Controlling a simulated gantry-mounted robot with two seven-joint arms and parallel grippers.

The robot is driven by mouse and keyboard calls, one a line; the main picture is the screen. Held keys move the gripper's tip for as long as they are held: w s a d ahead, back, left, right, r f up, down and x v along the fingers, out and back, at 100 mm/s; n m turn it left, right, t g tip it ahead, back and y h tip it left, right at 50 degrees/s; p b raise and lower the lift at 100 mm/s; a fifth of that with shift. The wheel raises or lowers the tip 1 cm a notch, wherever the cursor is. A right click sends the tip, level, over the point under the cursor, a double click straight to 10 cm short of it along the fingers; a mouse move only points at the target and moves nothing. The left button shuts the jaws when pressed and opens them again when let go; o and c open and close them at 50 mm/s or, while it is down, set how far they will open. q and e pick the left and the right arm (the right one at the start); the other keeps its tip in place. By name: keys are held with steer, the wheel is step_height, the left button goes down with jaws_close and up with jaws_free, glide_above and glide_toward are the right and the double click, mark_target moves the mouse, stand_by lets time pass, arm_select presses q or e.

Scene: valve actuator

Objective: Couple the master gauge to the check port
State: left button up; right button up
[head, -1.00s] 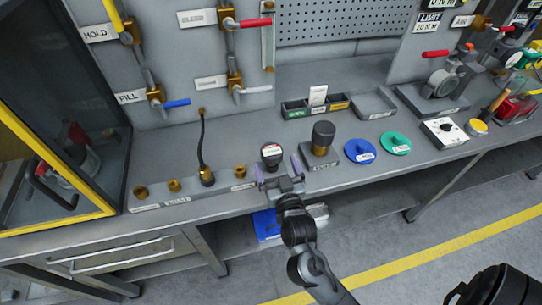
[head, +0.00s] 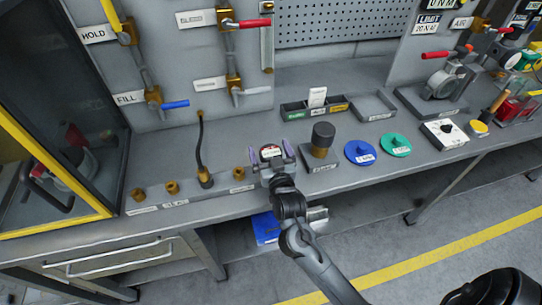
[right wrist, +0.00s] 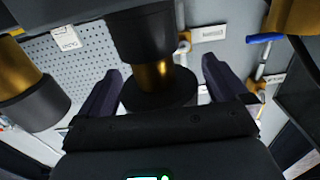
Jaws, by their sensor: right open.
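The gauge with a red-and-white face (head: 271,151) stands near the bench's front edge, right of a row of brass fittings. My right gripper (head: 273,157) is open, with one finger on each side of it. The right wrist view looks inverted; there the gauge's dark disc and brass neck (right wrist: 158,92) lie between the open fingers (right wrist: 160,90). I cannot tell whether the fingers touch it. The low block (head: 150,207) carries several brass ports, and one (head: 206,180) has a black hose. Its labels are too small to read, so I cannot tell the check port. My left gripper is not in view.
Right of the gauge stands a black-topped brass part (head: 322,138), then a blue disc (head: 360,152) and a green disc (head: 395,145). Small bins (head: 315,108) lie behind. Valves and pipes (head: 153,97) cover the back panel. A yellow-framed cabinet (head: 50,155) stands at left.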

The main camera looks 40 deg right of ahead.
steer(key=shift+c, duration=0.5)
steer(key=c, duration=1.2)
steer(key=shift+r, duration=0.15)
